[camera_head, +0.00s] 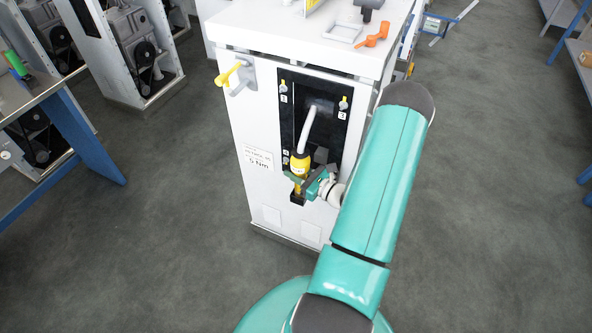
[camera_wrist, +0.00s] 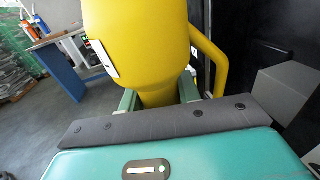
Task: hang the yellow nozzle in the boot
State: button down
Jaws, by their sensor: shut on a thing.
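The yellow nozzle (camera_head: 299,163) is in front of the black panel on the white dispenser cabinet, with a pale hose (camera_head: 311,125) rising from its top. My gripper (camera_head: 307,186) is shut on the nozzle at its lower part. In the wrist view the nozzle (camera_wrist: 138,45) fills the upper middle, its narrow neck between my fingers (camera_wrist: 160,100), and its yellow guard loop (camera_wrist: 213,55) to the right. A grey block (camera_wrist: 288,85) stands right of the nozzle in the wrist view, apart from it; it may be the boot, but I cannot tell. My gripper hides part of the lower panel.
The black panel (camera_head: 331,107) carries small yellow-topped fittings. A yellow handle on a grey bracket (camera_head: 241,77) sticks out at the cabinet's upper left. An orange item (camera_head: 373,36) lies on the white top. A blue-legged table (camera_head: 90,150) stands left; floor on both sides is clear.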

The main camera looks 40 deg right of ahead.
jog(key=shift+f, duration=0.4)
jog(key=c, duration=0.9)
grip_release()
jog(key=shift+f, duration=0.1)
jog(key=shift+s, duration=0.1)
jog(key=s, duration=0.4)
jog(key=s+d, duration=0.1)
jog(key=s, duration=0.4)
jog(key=s+d, duration=0.1)
jog(key=s, duration=0.3)
jog(key=shift+s, duration=0.25)
